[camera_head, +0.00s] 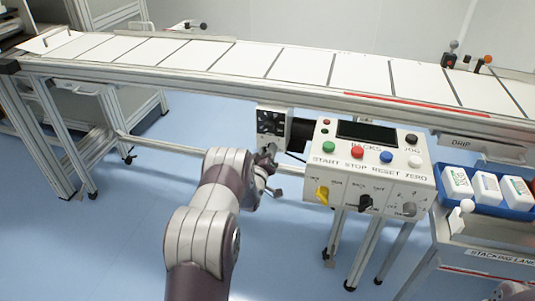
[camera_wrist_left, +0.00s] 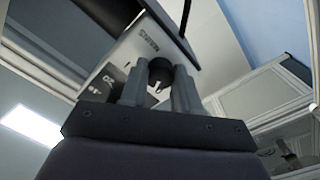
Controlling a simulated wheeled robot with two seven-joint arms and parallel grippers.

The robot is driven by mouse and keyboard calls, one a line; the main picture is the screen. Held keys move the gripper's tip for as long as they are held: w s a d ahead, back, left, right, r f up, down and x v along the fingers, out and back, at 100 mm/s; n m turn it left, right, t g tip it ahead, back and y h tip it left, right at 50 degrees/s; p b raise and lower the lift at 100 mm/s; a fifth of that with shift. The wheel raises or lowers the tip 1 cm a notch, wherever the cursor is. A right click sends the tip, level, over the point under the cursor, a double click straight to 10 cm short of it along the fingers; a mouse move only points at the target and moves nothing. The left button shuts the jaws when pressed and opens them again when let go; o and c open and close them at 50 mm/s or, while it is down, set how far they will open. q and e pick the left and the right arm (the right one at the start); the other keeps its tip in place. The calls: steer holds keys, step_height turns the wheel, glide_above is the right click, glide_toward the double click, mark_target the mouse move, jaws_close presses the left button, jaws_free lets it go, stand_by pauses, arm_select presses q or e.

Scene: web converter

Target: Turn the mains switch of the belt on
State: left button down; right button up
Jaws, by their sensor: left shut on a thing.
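The mains switch is a round black knob (camera_wrist_left: 160,70) on a pale plate marked MAINS (camera_wrist_left: 150,46) in the left wrist view. My left gripper (camera_wrist_left: 158,92) has one finger on each side of the knob and is shut on it. A white pointer mark shows on the knob; the smaller lettering on the plate is too blurred to read surely. In the head view my left gripper (camera_head: 266,157) is at the underside of the belt (camera_head: 300,66), left of the control box; the knob is hidden there. My right gripper is not in view.
A control box (camera_head: 372,172) with coloured buttons and a yellow, a black and a grey knob hangs right of my left gripper. A blue tray (camera_head: 480,205) with white packs stands at the right.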

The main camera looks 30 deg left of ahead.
arm_select(q)
steer(key=shift+f+m+b, duration=0.1)
steer(key=shift+m+b, duration=1.45)
steer(key=shift+m, duration=4.95)
steer(key=c, duration=0.8)
jaws_free()
